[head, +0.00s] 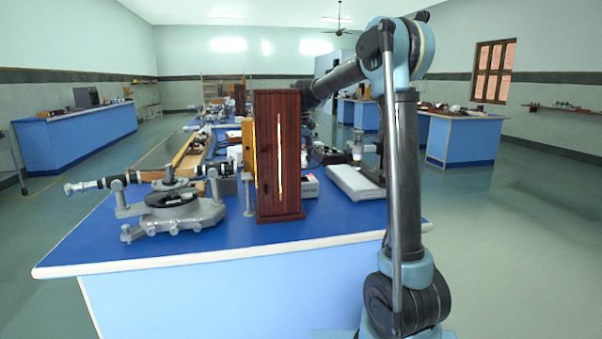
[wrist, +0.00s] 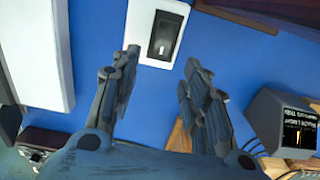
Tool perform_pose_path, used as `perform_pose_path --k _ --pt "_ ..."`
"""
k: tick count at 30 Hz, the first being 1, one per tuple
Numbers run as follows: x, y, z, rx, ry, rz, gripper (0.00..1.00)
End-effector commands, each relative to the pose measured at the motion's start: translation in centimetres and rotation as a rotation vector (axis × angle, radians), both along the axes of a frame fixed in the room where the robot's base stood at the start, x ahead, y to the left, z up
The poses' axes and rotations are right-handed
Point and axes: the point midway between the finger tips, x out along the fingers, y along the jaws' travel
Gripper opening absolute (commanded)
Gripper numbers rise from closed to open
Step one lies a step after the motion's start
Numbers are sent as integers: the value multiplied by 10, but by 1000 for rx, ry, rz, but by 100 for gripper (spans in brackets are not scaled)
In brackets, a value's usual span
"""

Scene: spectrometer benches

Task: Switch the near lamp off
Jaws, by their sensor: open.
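The near lamp appears to be the tall dark-red wooden housing (head: 278,155) at the bench's near end, with a bright lit slit down its front. In the wrist view a white switch box (wrist: 141,35) with a black rocker (wrist: 165,38) lies on the blue bench top. My gripper (wrist: 160,60) is open and empty, its two fingers pointing at the switch box from just below it in the picture. I cannot tell whether the fingertips touch it. In the head view my gripper is hidden behind the wooden housing.
A spectrometer (head: 172,205) stands left of the housing on the blue bench (head: 120,238). In the wrist view a grey box with a lettered dark face (wrist: 283,120) and cables sits right of my fingers.

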Motion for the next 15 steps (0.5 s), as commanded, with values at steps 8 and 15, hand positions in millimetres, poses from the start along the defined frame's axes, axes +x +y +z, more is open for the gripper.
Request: perform_pose_path --k 8,15 --pt "0 0 -41 0 0 0 42" --pt "0 0 -54 0 0 0 42"
